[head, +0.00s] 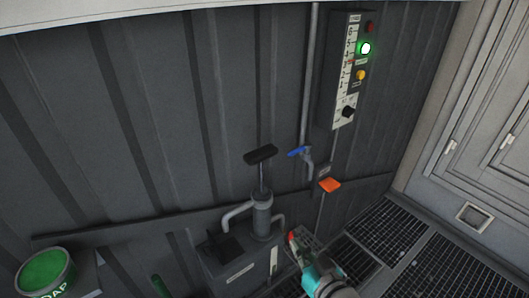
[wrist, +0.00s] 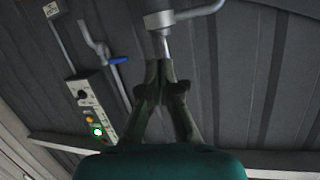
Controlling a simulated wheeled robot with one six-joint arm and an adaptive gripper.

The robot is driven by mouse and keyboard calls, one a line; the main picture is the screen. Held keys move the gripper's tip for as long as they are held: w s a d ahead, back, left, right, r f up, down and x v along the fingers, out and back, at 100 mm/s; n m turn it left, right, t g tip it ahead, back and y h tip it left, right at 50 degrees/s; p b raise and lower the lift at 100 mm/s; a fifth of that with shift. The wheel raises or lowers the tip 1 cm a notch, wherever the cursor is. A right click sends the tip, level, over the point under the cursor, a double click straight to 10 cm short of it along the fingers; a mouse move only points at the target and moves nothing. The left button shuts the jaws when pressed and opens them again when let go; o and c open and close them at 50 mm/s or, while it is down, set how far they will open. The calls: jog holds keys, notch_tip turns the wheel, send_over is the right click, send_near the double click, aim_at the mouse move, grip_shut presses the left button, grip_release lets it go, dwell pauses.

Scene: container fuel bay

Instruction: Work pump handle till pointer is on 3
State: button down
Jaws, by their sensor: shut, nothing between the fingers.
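The pump (head: 262,218) is a grey cylinder with a thin rod and a black T-shaped handle (head: 261,154) raised on top. The gauge panel (head: 340,75) on the wall has a white numbered scale; a small reddish mark, perhaps the pointer, sits near its middle, but its exact number is unclear. My gripper (head: 298,250) is low, right of the pump and apart from the handle. In the wrist view its fingers (wrist: 163,72) are shut and empty, in front of the pump rod (wrist: 166,44); the handle is hidden there.
A green lamp (head: 365,48) glows on the panel, above a yellow button (head: 361,75) and black knob (head: 348,111). A blue valve lever (head: 298,151) and orange piece (head: 329,185) lie right of the handle. A green soap tub (head: 47,271) stands lower left. Floor grating (head: 390,235) is clear.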

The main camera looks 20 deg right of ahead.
jog(key=w+r+n+y, duration=0.1)
jog(key=w+r, duration=0.2)
jog(key=r, duration=0.4)
jog(key=w+d+r+n+y, duration=0.1)
jog(key=w+r+n, duration=0.1)
jog(key=w+r, duration=0.2)
jog(key=w+r+n+y, duration=0.1)
jog(key=w+r, duration=0.3)
jog(key=r, duration=0.7)
jog(key=shift+d+n+g, duration=0.15)
jog(key=shift+n+g, duration=0.15)
jog(key=shift+g, duration=0.1)
jog(key=shift+w, duration=0.2)
send_over(261, 164)
jog(key=d, duration=0.1)
notch_tip(261, 164, down, 5)
jog(key=shift+w+d+f, duration=0.1)
jog(key=shift+f, duration=0.6)
jog(key=shift+f, duration=0.1)
